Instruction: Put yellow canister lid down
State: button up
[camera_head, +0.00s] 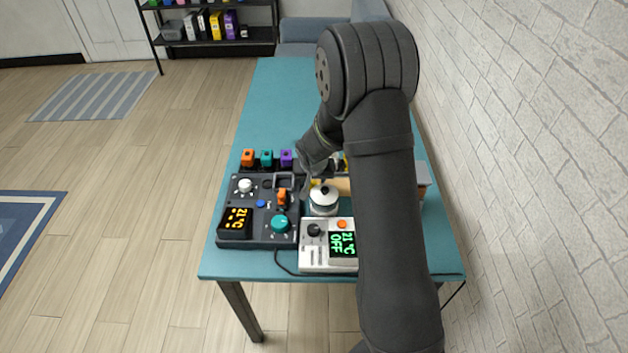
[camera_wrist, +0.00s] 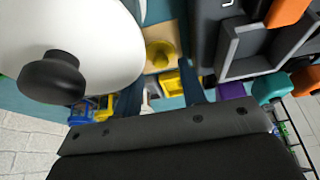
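A small round yellow lid-like piece (camera_wrist: 160,52) with a raised centre shows in the wrist view, against a pale wooden surface. In the head view only a yellow bit (camera_head: 315,183) shows beside the wooden piece (camera_head: 341,187); my arm hides most of that area. My gripper (camera_wrist: 162,85) shows in the wrist view with two dark fingers apart and a gap between them. The yellow piece appears beyond this gap, and I see no contact. Another yellow part (camera_wrist: 172,82) shows farther off. In the head view my gripper is over the table's middle, largely hidden by my arm.
A white pot with a black knob (camera_head: 324,198) stands close by and fills the wrist view's upper left (camera_wrist: 107,28). A dark control panel (camera_head: 261,208) and a white control box (camera_head: 315,258) are in front. The table's far half (camera_head: 283,100) is clear.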

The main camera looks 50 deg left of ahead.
jog(key=v, duration=1)
jog(key=shift+r, duration=0.2)
jog(key=x, duration=1.2)
jog(key=shift+f, duration=0.25)
jog(key=shift+r, duration=0.15)
